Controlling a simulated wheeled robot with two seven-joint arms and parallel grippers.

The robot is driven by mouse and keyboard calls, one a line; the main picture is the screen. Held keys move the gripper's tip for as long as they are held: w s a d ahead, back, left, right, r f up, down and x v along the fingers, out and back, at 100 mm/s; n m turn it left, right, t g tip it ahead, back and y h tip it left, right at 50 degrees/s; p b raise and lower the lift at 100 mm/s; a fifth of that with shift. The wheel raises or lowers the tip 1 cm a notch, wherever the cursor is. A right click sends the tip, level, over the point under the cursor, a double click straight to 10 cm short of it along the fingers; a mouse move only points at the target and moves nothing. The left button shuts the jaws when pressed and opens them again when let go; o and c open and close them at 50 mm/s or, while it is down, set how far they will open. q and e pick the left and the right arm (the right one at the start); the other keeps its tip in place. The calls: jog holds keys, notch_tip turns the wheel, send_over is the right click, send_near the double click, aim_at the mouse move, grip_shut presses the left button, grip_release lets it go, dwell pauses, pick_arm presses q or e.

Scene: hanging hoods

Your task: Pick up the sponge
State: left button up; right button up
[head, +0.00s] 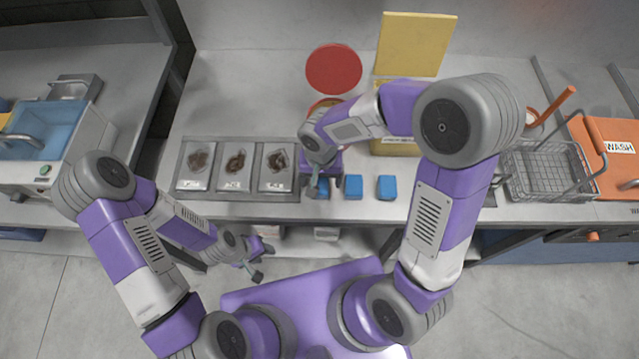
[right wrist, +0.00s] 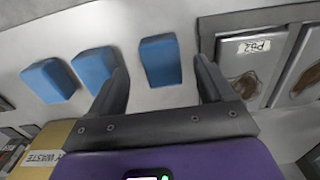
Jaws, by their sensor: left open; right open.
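Three blue blocks that look like sponges lie in a row near the counter's front edge: a left one (head: 323,188), a middle one (head: 353,187) and a right one (head: 387,188). My right gripper (head: 322,178) is open above the left block and partly hides it in the head view. In the right wrist view, this block (right wrist: 160,61) shows between the spread fingers of the gripper (right wrist: 162,72), with a gap on both sides. The other two blocks (right wrist: 92,68) (right wrist: 48,81) lie outside the left finger. My left gripper (head: 256,262) is open and empty, low in front of the counter.
A tray with three food pans (head: 235,168) is just left of the blocks. A yellow bin (head: 395,147) and a red round lid (head: 334,69) stand behind.

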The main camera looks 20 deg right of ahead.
aim_at(320, 184)
jog(key=f, duration=0.4)
jog(key=shift+w+b, duration=0.25)
jog(key=shift+b, duration=0.1)
jog(key=shift+r, duration=0.1)
jog(key=c, duration=1)
notch_tip(320, 184, up, 10)
jog(key=shift+p, duration=1.2)
jog(key=shift+c, duration=0.2)
